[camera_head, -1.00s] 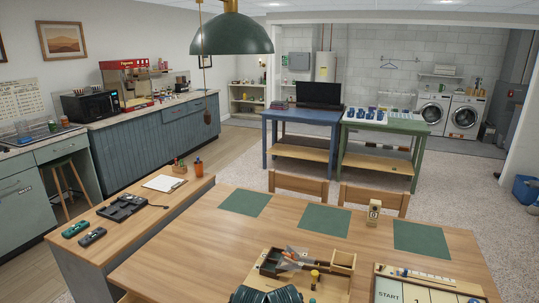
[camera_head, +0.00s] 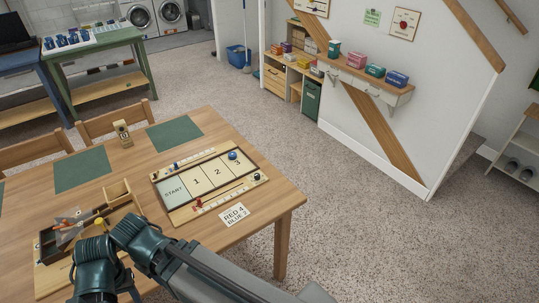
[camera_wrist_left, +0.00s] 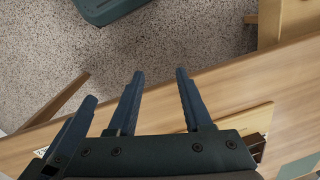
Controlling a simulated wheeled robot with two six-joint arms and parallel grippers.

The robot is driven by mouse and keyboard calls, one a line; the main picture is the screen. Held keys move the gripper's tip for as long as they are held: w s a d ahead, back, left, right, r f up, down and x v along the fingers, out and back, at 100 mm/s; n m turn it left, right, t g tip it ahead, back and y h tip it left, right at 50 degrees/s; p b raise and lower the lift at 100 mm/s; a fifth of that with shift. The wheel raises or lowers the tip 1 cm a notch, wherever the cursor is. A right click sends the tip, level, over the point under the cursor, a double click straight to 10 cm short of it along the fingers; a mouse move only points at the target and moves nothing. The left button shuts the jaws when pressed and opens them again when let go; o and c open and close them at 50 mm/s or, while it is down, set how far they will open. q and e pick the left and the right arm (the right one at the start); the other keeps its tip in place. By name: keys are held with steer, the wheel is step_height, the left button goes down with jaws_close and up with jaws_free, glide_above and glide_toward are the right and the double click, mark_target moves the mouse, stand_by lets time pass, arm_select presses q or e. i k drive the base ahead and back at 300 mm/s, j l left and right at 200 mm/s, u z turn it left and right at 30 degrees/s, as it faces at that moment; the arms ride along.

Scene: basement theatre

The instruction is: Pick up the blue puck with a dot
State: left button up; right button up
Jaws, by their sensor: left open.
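A blue puck (camera_head: 233,155) lies on the far end of the board (camera_head: 203,177), in the zone marked 3. It is too small to tell whether it has a dot. My left gripper shows in the left wrist view (camera_wrist_left: 158,78), its fingers apart with nothing between them. Carpet and a wooden table edge lie behind the fingers, and the puck is not seen there. In the head view dark teal arm links of mine are at the bottom, in front of the board's near side. My right gripper is not in view.
Chairs (camera_head: 115,122) stand behind. Carpet right of the table is clear.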

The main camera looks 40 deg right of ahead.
mark_target(232, 156)
steer(key=z, duration=1.1)
